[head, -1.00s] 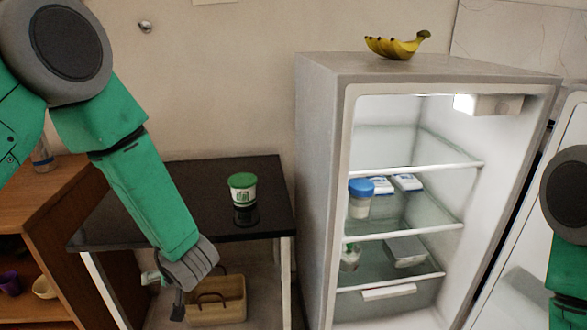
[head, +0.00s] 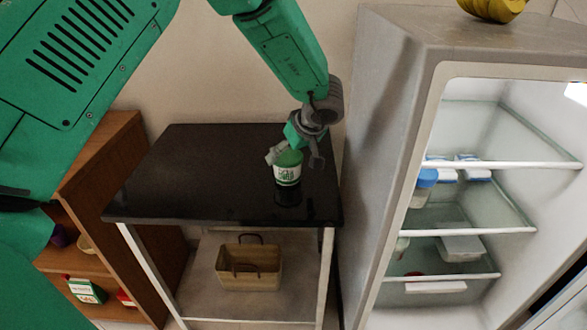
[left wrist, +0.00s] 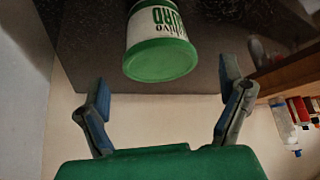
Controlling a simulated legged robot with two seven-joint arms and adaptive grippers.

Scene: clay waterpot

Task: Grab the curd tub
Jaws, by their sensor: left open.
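The curd tub (head: 288,174), white with a green lid and green lettering, stands upright near the right side of the black table top (head: 190,170). My left gripper (head: 294,159) is at the tub from behind and above, with a finger showing on either side of it. In the left wrist view the tub (left wrist: 162,38) lies ahead, between and slightly beyond the spread fingers (left wrist: 165,80). The left gripper is open, and I see no clear contact with the tub. My right gripper is not in view.
An open fridge (head: 400,130) stands right of the table, with bananas (head: 492,8) on top and containers on its shelves. A basket (head: 249,268) sits on the table's lower shelf. A wooden shelf unit (head: 105,175) stands at the left. The table's left part is clear.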

